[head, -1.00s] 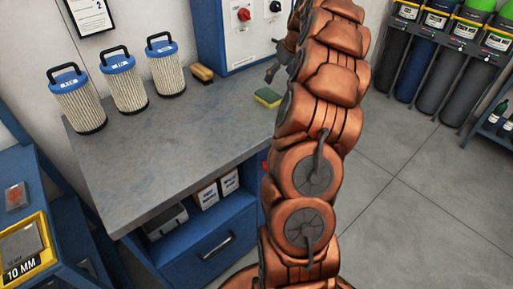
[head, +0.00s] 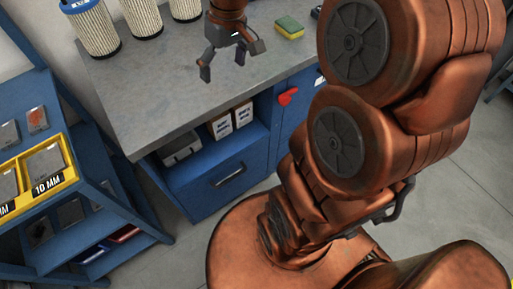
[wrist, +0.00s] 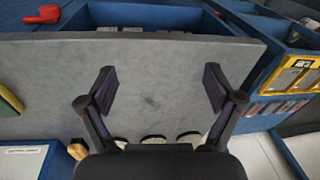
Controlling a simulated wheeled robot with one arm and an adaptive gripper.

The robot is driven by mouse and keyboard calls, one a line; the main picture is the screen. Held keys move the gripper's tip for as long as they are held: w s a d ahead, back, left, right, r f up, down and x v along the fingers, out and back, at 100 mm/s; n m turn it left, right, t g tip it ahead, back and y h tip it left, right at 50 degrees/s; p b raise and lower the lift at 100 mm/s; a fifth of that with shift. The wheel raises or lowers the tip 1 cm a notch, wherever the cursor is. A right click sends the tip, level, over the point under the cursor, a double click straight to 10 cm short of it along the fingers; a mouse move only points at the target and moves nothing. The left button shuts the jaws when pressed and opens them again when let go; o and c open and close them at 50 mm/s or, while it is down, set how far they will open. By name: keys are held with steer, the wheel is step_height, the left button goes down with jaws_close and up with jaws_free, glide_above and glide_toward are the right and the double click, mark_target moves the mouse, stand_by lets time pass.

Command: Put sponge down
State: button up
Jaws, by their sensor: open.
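The sponge (head: 289,27), yellow with a green side, lies on the grey workbench (head: 150,95) near its right end. In the wrist view the sponge (wrist: 8,98) shows only partly at the left edge. My gripper (head: 222,70) is open and empty, above the bench to the left of the sponge and apart from it. In the wrist view my gripper's fingers (wrist: 160,92) are spread wide with only bare bench top between them.
Several white filter cartridges with blue tops (head: 97,28) stand along the back of the bench. A wooden brush (wrist: 78,150) lies near the back. A red handle (head: 288,96) sits on the bench's front. A blue rack with yellow-framed bins (head: 45,170) stands at the left.

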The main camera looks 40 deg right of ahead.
steer(key=s+a+f+g, duration=0.1)
steer(key=s+a+f, duration=0.1)
steer(key=s, duration=0.8)
steer(key=s+a+f+m+g+h, duration=0.1)
steer(key=s+a+f, duration=0.2)
steer(key=s, duration=0.8)
steer(key=shift+a+f+g+h, duration=0.15)
steer(key=shift+a+g+h, duration=0.15)
steer(key=shift+a, duration=0.45)
